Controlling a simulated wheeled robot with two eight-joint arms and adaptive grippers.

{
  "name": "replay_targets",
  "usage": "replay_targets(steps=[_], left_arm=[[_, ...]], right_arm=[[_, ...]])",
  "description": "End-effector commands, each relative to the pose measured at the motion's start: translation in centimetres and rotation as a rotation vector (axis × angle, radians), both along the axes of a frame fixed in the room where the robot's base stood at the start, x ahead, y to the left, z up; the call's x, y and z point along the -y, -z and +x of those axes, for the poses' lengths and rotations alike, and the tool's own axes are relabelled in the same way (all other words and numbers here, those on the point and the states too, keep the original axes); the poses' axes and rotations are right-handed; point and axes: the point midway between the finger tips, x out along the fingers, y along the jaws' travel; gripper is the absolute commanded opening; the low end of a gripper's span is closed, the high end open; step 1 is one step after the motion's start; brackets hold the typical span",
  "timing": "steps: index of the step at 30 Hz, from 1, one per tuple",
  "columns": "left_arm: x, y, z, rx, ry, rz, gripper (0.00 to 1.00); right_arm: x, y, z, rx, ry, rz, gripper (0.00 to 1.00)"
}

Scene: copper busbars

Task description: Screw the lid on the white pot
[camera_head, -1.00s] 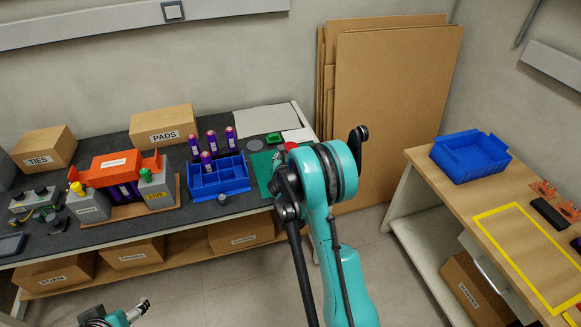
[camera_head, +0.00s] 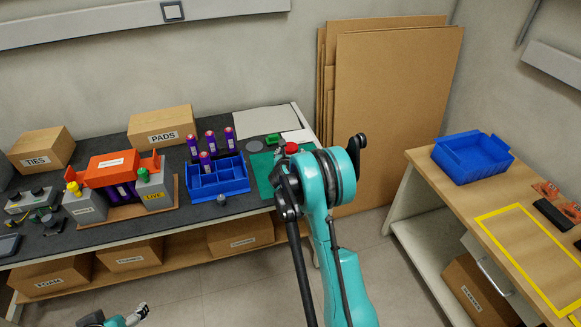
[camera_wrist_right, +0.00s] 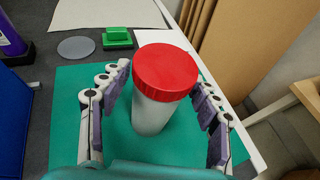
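The white pot (camera_wrist_right: 150,115) stands on a green mat (camera_wrist_right: 75,85) in the right wrist view. The red lid (camera_wrist_right: 166,70) sits on top of it; I cannot tell how tightly. The lid also shows in the head view (camera_head: 291,148), just beyond my right arm, which hides the pot. My right gripper (camera_wrist_right: 162,80) is open, with one finger on each side of the pot and lid and visible gaps between. My left gripper (camera_head: 139,314) is at the bottom left of the head view, away from the bench; its fingers are too small to read.
A blue divided bin (camera_head: 220,185) with purple cylinders stands left of the mat. A green block (camera_wrist_right: 117,38) and a grey disc (camera_wrist_right: 76,47) lie behind the mat. Cardboard sheets (camera_head: 390,110) lean at the bench's right end. Another bench (camera_head: 460,195) stands at right.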

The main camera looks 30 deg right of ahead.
Motion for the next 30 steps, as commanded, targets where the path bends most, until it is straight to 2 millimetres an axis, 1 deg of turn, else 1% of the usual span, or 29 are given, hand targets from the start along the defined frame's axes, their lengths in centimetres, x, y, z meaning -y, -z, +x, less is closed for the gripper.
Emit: replay_targets(steps=[1, 6, 15, 20, 30], left_arm=[[0.0, 0.0, 0.0, 0.0, 0.0, 0.0, 0.69], [0.0, 0.0, 0.0, 0.0, 0.0, 0.0, 0.69], [0.0, 0.0, 0.0, 0.0, 0.0, 0.0, 0.69], [0.0, -0.3, 0.0, 0.0, 0.0, 0.0, 0.69], [0.0, -2.0, 0.0, 0.0, 0.0, 0.0, 0.69]], right_arm=[[0.0, 0.0, 0.0, 0.0, 0.0, 0.0, 0.44], [0.0, 0.0, 0.0, 0.0, 0.0, 0.0, 0.0], [0.0, 0.0, 0.0, 0.001, -0.001, 0.0, 0.0], [0.0, -0.6, 0.0, 0.001, 0.0, -0.001, 0.0], [0.0, -3.9, 0.0, 0.001, 0.0, -0.001, 0.0]])
